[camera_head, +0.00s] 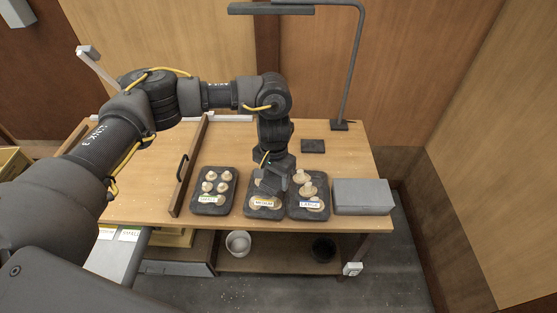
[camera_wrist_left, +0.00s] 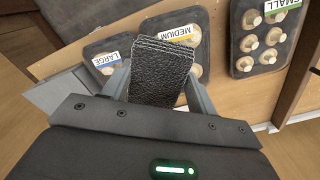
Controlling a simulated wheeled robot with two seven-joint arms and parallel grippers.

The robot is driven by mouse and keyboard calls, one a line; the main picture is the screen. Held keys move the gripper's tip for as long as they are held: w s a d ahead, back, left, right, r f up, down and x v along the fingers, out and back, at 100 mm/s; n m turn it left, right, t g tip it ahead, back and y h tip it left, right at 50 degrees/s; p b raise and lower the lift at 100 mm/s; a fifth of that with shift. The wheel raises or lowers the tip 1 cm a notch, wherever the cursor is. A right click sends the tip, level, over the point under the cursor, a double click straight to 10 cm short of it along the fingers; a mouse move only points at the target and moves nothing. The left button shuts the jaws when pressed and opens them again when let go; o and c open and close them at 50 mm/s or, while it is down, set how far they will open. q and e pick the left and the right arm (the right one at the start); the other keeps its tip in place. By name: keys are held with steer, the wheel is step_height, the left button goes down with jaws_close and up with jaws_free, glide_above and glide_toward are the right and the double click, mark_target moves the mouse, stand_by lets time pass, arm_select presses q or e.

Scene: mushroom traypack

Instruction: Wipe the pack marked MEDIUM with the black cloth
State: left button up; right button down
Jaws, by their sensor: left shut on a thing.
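The pack marked MEDIUM (camera_head: 249,208) is the middle of three dark trays of mushrooms on the table, partly covered by my left gripper (camera_head: 270,180), which is over it. In the left wrist view, the MEDIUM pack (camera_wrist_left: 204,26) lies behind the black cloth (camera_wrist_left: 160,68). The cloth is a dark, textured piece held between the fingers of my left gripper (camera_wrist_left: 160,85), which is shut on it. The cloth hides part of the pack. I cannot tell whether the cloth touches it. My right gripper is not in view.
The SMALL pack (camera_head: 198,207) is to the left and the LARGE pack (camera_head: 321,215) to the right, close beside MEDIUM. A grey box (camera_head: 362,196) stands further right. A lamp post (camera_head: 350,80) rises behind, near a dark flat square (camera_head: 313,146). A wooden bar with a handle (camera_head: 190,165) lies left.

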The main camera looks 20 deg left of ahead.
arm_select(q)
steer(key=shift+d+n+p, duration=0.4)
steer(key=shift+p, duration=0.75)
steer(key=shift+d+f+p, duration=0.15)
steer(key=shift+f+p, duration=0.15)
steer(key=shift+f, duration=0.05)
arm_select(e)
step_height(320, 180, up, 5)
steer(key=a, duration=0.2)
arm_select(q)
steer(key=shift+f+b, duration=0.45)
steer(key=shift+b, duration=0.05)
steer(key=shift+f+b, duration=0.55)
steer(key=shift+b, duration=0.15)
steer(key=b, duration=0.6)
glide_above(278, 201)
step_height(278, 201, down, 4)
steer(key=shift+f, duration=0.1)
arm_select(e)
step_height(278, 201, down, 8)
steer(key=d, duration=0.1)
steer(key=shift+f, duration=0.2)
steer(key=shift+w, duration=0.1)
arm_select(q)
steer(key=shift+f, duration=1)
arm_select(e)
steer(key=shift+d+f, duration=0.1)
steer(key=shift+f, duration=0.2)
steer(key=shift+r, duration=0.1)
